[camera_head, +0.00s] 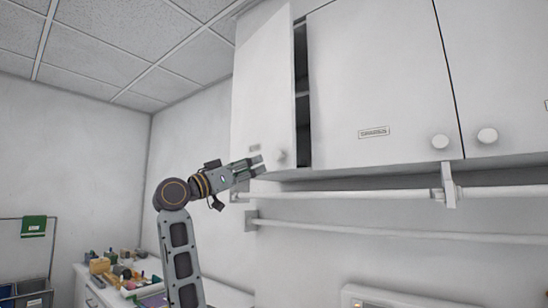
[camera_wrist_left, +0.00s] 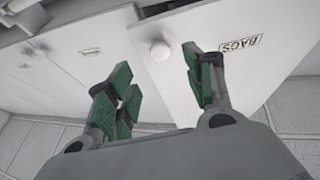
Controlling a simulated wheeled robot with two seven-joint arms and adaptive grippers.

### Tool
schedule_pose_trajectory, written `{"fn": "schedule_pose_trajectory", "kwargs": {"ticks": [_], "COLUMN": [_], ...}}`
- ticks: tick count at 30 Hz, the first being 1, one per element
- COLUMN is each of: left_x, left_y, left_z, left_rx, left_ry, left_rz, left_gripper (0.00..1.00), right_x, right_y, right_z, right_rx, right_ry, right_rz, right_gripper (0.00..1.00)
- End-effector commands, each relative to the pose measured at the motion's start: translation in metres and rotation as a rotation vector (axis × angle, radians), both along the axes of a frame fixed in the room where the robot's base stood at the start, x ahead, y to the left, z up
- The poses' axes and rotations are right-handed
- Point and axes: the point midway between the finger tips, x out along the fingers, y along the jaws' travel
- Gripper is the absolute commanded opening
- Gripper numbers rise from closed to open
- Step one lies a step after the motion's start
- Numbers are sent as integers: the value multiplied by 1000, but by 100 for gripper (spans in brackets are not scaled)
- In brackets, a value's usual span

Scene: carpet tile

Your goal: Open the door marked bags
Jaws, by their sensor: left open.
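The door marked bags (camera_head: 262,95) is the leftmost white wall-cabinet door in the head view. It stands ajar, with a dark gap along its right edge. Its round white knob (camera_head: 279,155) is near the bottom right corner, and its label is small there. In the left wrist view the label (camera_wrist_left: 240,45) reads BAGS, and the knob (camera_wrist_left: 160,50) shows between the two fingertips, just beyond them. My left gripper (camera_head: 258,166) is open and empty, at the lower part of this door, left of the knob. It also shows in the left wrist view (camera_wrist_left: 158,68).
A second labelled cabinet door (camera_head: 380,80) is shut to the right, with its own knob (camera_head: 440,142). A white rail (camera_head: 350,195) runs below the cabinets. A counter with several small items (camera_head: 120,272) is at the lower left. The space left of the cabinet is free.

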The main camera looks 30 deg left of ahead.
Motion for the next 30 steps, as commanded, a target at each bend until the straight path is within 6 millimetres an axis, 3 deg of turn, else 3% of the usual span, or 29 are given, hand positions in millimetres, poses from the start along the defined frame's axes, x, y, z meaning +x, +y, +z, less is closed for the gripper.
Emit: {"fn": "schedule_pose_trajectory", "kwargs": {"ticks": [18, 30], "left_x": [70, 86], "left_y": [-24, -29], "left_z": [32, 38], "left_rx": [-1, 0], "left_ry": [0, 0], "left_rz": [-2, 0], "left_gripper": [53, 53], "right_x": [-37, -41], "right_y": [-27, -36], "right_z": [3, 3], "right_rx": [-26, -35], "right_ry": [30, 32], "right_rz": [6, 8], "right_gripper": [40, 40]}}
